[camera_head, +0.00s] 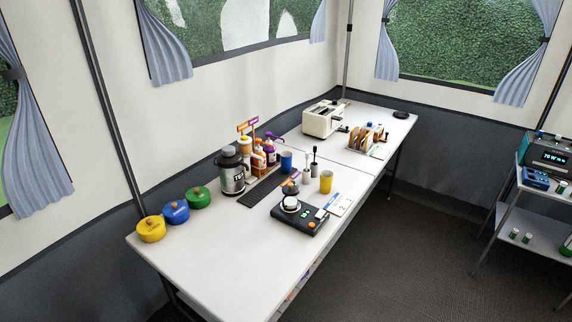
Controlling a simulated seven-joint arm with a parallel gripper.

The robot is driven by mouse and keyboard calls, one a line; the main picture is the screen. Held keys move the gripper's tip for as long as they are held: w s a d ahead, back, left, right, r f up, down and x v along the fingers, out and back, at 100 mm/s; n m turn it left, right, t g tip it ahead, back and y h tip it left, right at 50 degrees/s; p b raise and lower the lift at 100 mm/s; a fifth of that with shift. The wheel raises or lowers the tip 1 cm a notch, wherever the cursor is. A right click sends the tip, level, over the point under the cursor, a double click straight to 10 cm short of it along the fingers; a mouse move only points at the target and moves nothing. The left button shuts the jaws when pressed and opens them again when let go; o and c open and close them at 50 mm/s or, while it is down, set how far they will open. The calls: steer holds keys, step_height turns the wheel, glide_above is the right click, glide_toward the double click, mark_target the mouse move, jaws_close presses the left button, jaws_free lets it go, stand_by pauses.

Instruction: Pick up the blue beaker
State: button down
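A blue beaker (286,162) stands upright on the white table, near its middle. It is just right of a group of bottles (264,155) and behind a small dark-topped item. A yellow cup (326,182) of similar shape stands to its right and nearer the front edge. My gripper is not in view.
A silver flask (231,172) stands left of the bottles. A black scale (299,217) lies in front. Yellow (151,229), blue (176,212) and green (199,197) pots stand at the left. A toaster (322,119) and toast rack (366,138) stand farther back. The table's near left part is clear.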

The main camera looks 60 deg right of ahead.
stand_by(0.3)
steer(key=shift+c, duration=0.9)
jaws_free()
